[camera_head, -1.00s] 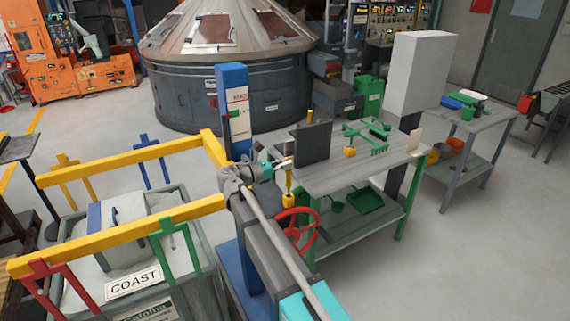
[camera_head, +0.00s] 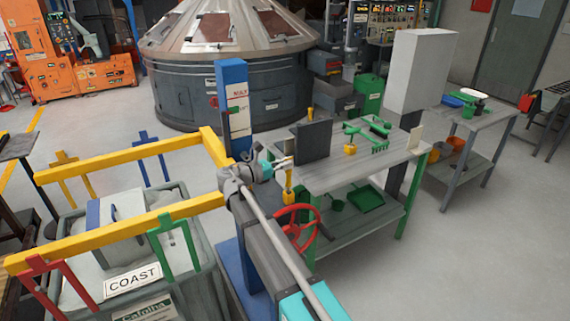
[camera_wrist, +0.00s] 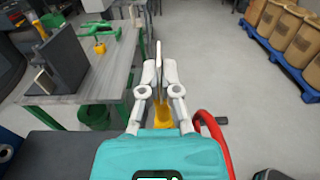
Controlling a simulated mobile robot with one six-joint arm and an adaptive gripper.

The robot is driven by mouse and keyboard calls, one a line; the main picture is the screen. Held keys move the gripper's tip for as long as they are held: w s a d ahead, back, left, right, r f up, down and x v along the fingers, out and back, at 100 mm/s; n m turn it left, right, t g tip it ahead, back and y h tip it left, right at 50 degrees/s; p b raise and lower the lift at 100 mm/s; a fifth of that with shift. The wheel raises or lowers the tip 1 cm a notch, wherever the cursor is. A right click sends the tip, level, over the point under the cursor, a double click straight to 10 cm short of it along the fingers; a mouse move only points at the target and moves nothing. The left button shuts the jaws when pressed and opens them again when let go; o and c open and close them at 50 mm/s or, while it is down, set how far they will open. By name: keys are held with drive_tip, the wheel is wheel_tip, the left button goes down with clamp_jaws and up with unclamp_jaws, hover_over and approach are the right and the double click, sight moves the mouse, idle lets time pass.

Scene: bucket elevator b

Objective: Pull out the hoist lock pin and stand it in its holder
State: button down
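A slim upright piece (camera_wrist: 158,62) stands between the fingertips of my gripper (camera_wrist: 159,74) in the wrist view; I take it for the lock pin but cannot be sure. A yellow part (camera_wrist: 163,117) shows just below it, between the finger bases. In the head view my gripper (camera_head: 287,161) is level beside the table's left end, with a yellow upright part (camera_head: 288,181) right below its fingers. The fingers lie close along both sides of the slim piece; whether they press on it is unclear. A yellow cup-like piece (camera_head: 350,149) on the table may be the holder.
The grey worktable (camera_head: 335,178) carries a dark upright panel (camera_head: 313,141) close to my gripper and green tools (camera_head: 380,147). A blue post (camera_head: 234,105) and yellow rails (camera_head: 120,228) stand left. Floor to the right is open.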

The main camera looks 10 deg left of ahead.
drive_tip(key=shift+f+b, duration=1.5)
drive_tip(key=shift+f, duration=0.1)
drive_tip(key=c, duration=0.7)
unclamp_jaws()
drive_tip(key=shift+v, duration=6.05)
drive_tip(key=shift+r, duration=0.1)
